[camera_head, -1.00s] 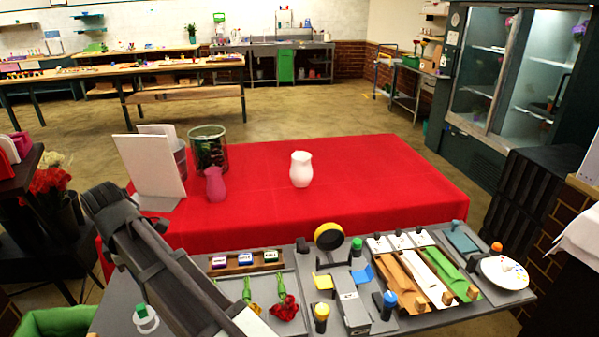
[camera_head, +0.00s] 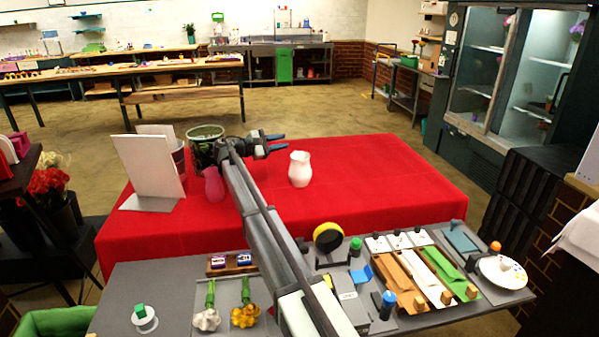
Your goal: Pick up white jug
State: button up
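The white jug (camera_head: 300,169) stands upright on the red-covered table (camera_head: 385,190), near its middle. My gripper (camera_head: 281,142) is above the table, to the upper left of the jug in the picture and apart from it. Its two dark fingers point right and show a gap between them, with nothing in it. My arm reaches across from the bottom of the picture and hides part of the table.
A pink jug (camera_head: 214,184) stands left of my arm, close to it. A glass container (camera_head: 205,143) and white boards (camera_head: 148,168) are at the left. The grey worktop (camera_head: 175,277) in front holds flowers, tools and ribbons. The cloth right of the white jug is clear.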

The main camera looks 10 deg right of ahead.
jog(key=shift+h, duration=0.4)
jog(key=f, duration=0.2)
jog(key=w+d+f, duration=0.1)
jog(key=d+f, duration=0.1)
jog(key=f, duration=0.1)
jog(key=shift+w+f, duration=0.2)
jog(key=shift+f, duration=0.15)
jog(key=shift+f+x, duration=0.25)
jog(key=shift+x, duration=0.8)
jog(key=shift+w+d, duration=0.15)
jog(key=shift+d, duration=0.25)
grip_shut()
